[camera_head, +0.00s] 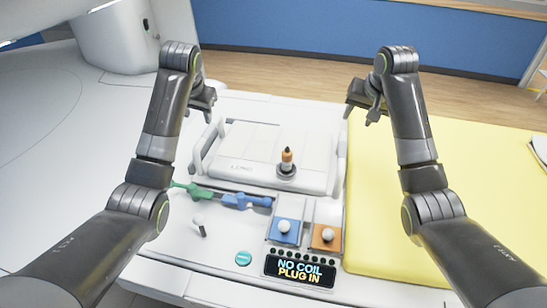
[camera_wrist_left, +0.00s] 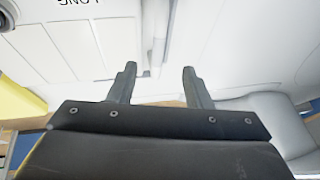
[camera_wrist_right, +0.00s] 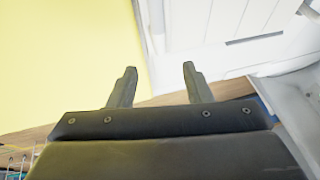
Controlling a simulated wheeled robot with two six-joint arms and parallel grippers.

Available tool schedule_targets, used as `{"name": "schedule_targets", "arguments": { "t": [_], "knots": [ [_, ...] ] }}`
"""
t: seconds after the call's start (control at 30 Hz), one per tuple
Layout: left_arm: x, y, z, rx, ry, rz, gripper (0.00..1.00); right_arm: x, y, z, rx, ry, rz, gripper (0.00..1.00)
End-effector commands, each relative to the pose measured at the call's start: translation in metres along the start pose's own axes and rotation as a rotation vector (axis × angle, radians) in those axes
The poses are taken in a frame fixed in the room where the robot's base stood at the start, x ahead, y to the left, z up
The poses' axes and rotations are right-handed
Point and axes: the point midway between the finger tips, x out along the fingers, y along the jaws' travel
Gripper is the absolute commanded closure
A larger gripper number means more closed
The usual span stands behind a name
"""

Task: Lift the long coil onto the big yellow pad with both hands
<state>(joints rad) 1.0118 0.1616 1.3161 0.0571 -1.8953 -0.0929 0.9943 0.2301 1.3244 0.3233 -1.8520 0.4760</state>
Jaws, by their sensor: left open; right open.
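The long coil (camera_head: 255,135) is a white panel with a bar handle on its left (camera_head: 196,155) and right (camera_head: 341,165) ends, lying flat on the white table. Its lettering shows upside down in the left wrist view (camera_wrist_left: 77,4). The big yellow pad (camera_head: 440,190) lies to its right. My left gripper (camera_head: 208,106) is open and empty near the coil's far left corner; the left wrist view shows a white bar (camera_wrist_left: 158,30) ahead between the fingers. My right gripper (camera_head: 361,110) is open and empty above the far right side, by the pad's edge (camera_wrist_right: 145,70).
An orange-and-black plug-like piece (camera_head: 287,160) stands on the coil. Green (camera_head: 190,188) and blue (camera_head: 245,201) connectors, blue (camera_head: 285,231) and orange (camera_head: 325,237) knob plates and a "NO COIL PLUG IN" display (camera_head: 299,271) lie in front.

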Motion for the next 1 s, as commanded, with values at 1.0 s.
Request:
{"name": "schedule_targets", "arguments": {
  "t": [1.0],
  "knots": [
    [0.152, 0.001, 0.000, 0.000, 0.000, 0.000, 0.55, 0.152, 0.000, 0.000, -0.001, 0.000, 0.001, 0.55]
  ]
}}
